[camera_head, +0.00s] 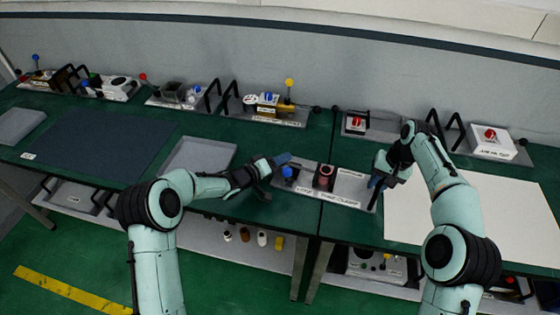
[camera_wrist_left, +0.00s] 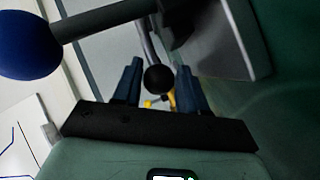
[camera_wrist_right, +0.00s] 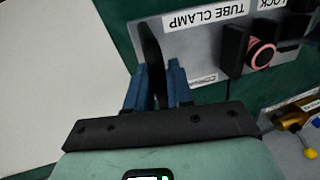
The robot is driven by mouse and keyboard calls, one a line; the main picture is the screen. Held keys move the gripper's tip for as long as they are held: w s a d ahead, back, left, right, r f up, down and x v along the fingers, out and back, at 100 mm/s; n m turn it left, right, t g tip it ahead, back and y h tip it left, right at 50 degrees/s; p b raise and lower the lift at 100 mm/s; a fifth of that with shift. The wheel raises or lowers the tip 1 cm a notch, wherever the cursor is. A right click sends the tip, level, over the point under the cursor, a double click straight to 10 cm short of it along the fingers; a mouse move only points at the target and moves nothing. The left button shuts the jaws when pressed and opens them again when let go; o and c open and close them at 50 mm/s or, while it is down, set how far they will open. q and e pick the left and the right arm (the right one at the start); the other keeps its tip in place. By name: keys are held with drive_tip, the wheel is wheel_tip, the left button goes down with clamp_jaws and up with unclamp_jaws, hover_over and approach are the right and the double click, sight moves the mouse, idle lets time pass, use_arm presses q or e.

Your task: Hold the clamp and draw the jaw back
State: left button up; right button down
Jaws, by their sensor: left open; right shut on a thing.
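The tube clamp unit is a grey plate (camera_head: 342,200) with labels, near the front edge of the green bench. It carries a blue ball knob (camera_head: 288,171) at its left and a dark block with a pink ring (camera_head: 324,170) near its middle. The ring also shows in the right wrist view (camera_wrist_right: 261,55). My right gripper (camera_head: 375,183) is shut on a black handle (camera_wrist_right: 151,45) at the plate's right end. My left gripper (camera_head: 277,172) is open beside the blue knob. In the left wrist view, the knob (camera_wrist_left: 28,45) lies left of the fingers and a black ball (camera_wrist_left: 158,78) appears between them.
A large white board (camera_head: 470,215) lies right of the clamp. A grey tray (camera_head: 200,155) and dark mat (camera_head: 95,150) lie to the left. Other units, including one with a yellow knob (camera_head: 289,83), stand along the back. Items sit on a shelf below.

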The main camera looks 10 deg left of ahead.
drive_tip(key=shift+f, duration=0.15)
use_arm(q)
clamp_jaws()
drive_tip(key=a, duration=0.5)
drive_tip(key=shift+w+a+f, duration=0.1)
drive_tip(key=shift+w, duration=0.15)
use_arm(e)
drive_tip(key=shift+d, duration=0.1)
use_arm(q)
unclamp_jaws()
drive_tip(key=shift+a, duration=0.1)
drive_tip(key=v, duration=1.2)
drive_tip(key=shift+s+d, duration=0.1)
drive_tip(key=shift+d, duration=0.1)
